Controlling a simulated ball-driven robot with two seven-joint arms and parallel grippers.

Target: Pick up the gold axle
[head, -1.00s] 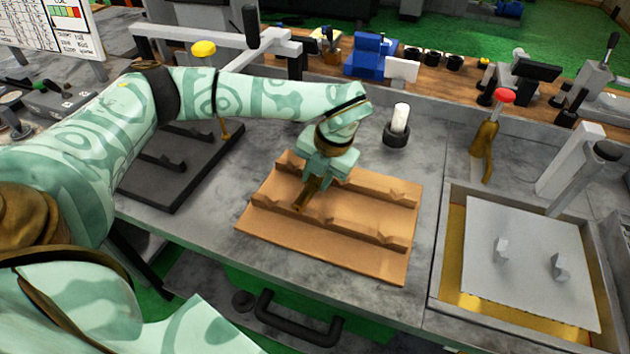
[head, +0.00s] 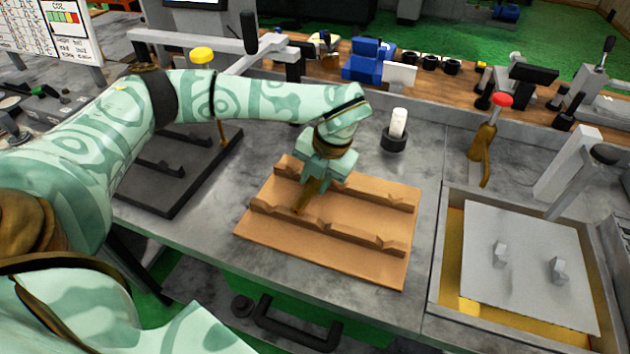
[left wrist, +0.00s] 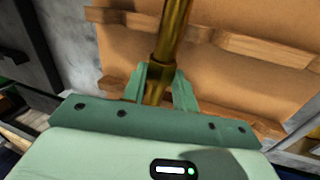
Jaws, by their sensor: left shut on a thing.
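The gold axle (left wrist: 171,40) is a brass-coloured stepped rod, seen in the left wrist view between the fingers of my left gripper (left wrist: 158,86). My left gripper is shut on it. In the head view my left gripper (head: 313,188) hangs over the wooden rack (head: 325,262), pointing down, and the axle is largely hidden there behind the hand and fingers. The rack has notched rails and lies on the grey bench; its board also shows behind the axle in the left wrist view (left wrist: 235,82). I cannot tell how far the axle is above the rails. My right gripper is not in view.
A dark tray with rests (head: 180,170) lies left of the rack. A white cylinder in a black holder (head: 397,125) stands behind it. A red-topped brass lever (head: 487,140) and a grey-lidded box (head: 530,265) are on the right. Bench between rack and box is clear.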

